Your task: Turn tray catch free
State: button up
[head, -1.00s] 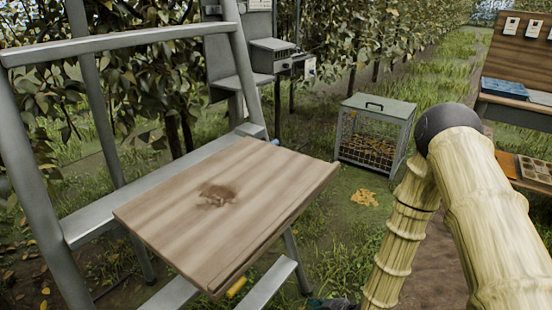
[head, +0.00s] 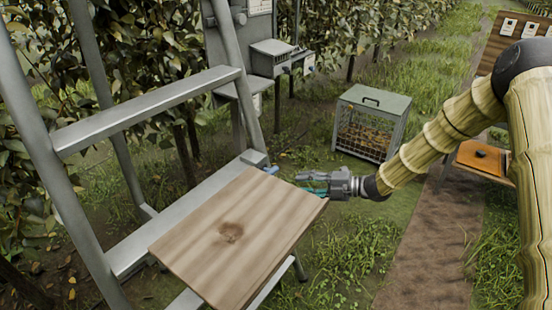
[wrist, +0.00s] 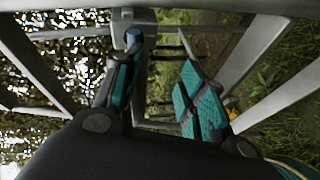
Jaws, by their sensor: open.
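The wooden tray (head: 225,260) sits on the grey stepladder, with a dark stain on its top. A small blue-ended piece (head: 271,169), which looks like the catch, sticks out at the tray's far corner by the ladder rail. My gripper (head: 298,183) is open and empty beside the tray's far right edge, a little right of the blue piece. In the wrist view, the teal-padded fingers of my gripper (wrist: 162,62) are spread, and the blue end (wrist: 133,37) shows near the left fingertip. Contact cannot be told. A yellow part (wrist: 231,106) shows behind the right finger.
Ladder rails (head: 150,110) and a lower step stand close to the tray. A grey post with boxes (head: 275,55) rises behind. A lidded wire crate (head: 370,125) stands on the grass. An orange-topped bench (head: 482,158) is at right. Grass and a dirt path lie open.

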aim_at(267, 171)
notch_tip(267, 171, up, 4)
jog(key=w+r+n+p, duration=0.1)
jog(key=n, duration=0.1)
jog(key=p+x, duration=0.3)
jog(key=x, duration=0.7)
jog(key=shift+s+f+g, duration=0.2)
jog(key=shift+f+g, duration=0.1)
jog(key=shift+g, duration=0.1)
grip_shut()
